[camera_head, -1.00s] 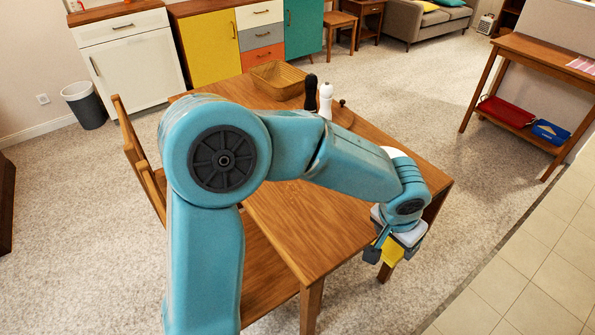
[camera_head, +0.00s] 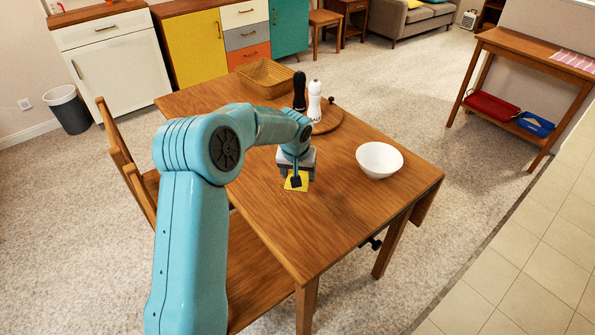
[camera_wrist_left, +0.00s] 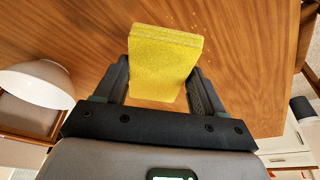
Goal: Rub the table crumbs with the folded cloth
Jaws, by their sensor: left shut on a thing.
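My left gripper (camera_head: 296,181) is over the middle of the wooden table (camera_head: 330,225), shut on the folded yellow cloth (camera_head: 297,186). In the left wrist view the cloth (camera_wrist_left: 165,62) is a thick folded pad standing out between the two fingers (camera_wrist_left: 158,88). I cannot tell whether it touches the table. A few small pale crumbs (camera_wrist_left: 195,18) lie on the wood just beyond the cloth's far edge in that view. My right gripper is not in view.
A white bowl (camera_head: 379,160) stands right of my left gripper. A white mill (camera_head: 314,101) and a black mill (camera_head: 299,91) stand behind it on a round board (camera_head: 329,120). A wicker basket (camera_head: 265,78) is at the far end. The table's near part is clear.

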